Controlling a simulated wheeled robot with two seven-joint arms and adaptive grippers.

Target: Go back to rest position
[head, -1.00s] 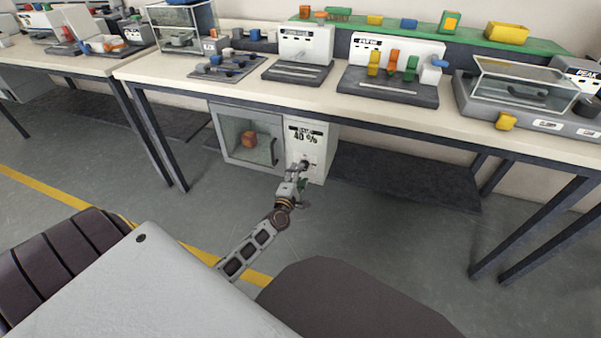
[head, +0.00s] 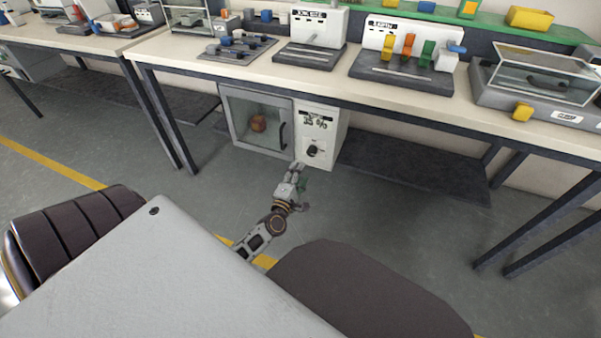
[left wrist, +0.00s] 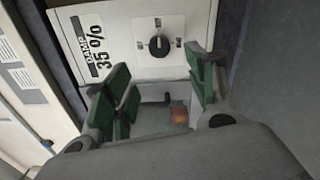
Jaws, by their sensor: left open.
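My left gripper (head: 296,175) is in front of the white cabinet (head: 324,140) under the table, apart from its black knob (head: 312,150). In the left wrist view its green-padded fingers (left wrist: 168,95) are spread, with nothing between them. The knob (left wrist: 159,45) and a display reading 35 % (left wrist: 97,52) show beyond them. The cabinet's glass door (head: 262,125) is closed, with an orange object (head: 258,123) inside. My right gripper is not in view.
The long table (head: 400,105) carries several devices, including a switch panel (head: 405,55) and a glass-lidded box (head: 540,75). Its dark legs (head: 545,220) stand at the right. The grey floor (head: 400,220) in front of the cabinet is clear.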

